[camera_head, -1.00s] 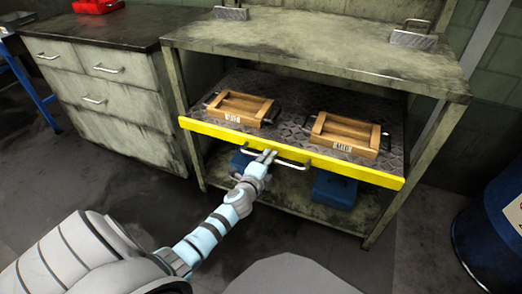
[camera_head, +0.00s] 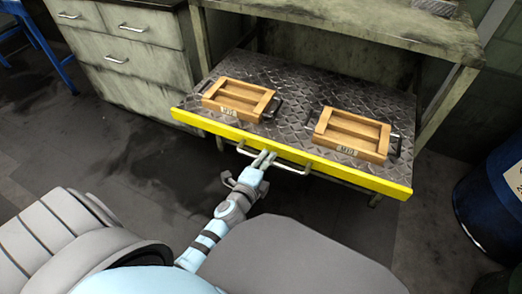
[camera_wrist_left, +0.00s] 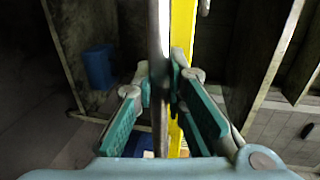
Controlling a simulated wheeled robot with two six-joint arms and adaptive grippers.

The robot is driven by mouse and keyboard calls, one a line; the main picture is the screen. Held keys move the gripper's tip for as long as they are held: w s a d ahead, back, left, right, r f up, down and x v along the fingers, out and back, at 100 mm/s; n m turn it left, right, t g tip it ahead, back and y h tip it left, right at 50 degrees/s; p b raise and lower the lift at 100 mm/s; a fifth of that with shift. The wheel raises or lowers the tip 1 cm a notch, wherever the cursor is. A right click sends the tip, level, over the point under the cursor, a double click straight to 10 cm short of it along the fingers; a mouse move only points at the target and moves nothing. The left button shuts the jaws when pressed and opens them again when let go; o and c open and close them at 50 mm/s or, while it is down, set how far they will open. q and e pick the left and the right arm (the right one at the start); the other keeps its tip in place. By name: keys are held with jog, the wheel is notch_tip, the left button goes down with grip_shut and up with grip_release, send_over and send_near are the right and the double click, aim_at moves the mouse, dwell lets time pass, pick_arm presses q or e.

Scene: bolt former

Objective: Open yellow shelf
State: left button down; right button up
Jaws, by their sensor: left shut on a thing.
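The yellow shelf (camera_head: 300,156) is a sliding metal plate with a yellow front edge, pulled well out of the workbench frame. A metal bar handle (camera_head: 289,166) runs along its front. My left gripper (camera_head: 265,160) is shut on this handle near its middle left. In the left wrist view the handle (camera_wrist_left: 158,60) passes between the fingers of the gripper (camera_wrist_left: 160,85), with the yellow edge (camera_wrist_left: 184,30) just behind it. My right gripper is not in view.
Two wooden trays, one left (camera_head: 239,98) and one right (camera_head: 352,134), stand on the shelf's diamond plate. A grey drawer cabinet (camera_head: 128,62) is at the left. A blue barrel (camera_head: 490,195) stands at the right. The floor left of the shelf is clear.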

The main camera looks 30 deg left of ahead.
pick_arm(q)
jog(key=shift+s, duration=0.2)
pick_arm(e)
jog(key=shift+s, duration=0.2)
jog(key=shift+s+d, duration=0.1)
pick_arm(q)
jog(key=c, duration=1.6)
grip_release()
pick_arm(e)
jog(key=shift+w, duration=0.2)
pick_arm(q)
jog(key=shift+s, duration=0.15)
jog(key=v, duration=1.1)
jog(key=shift+s, duration=0.35)
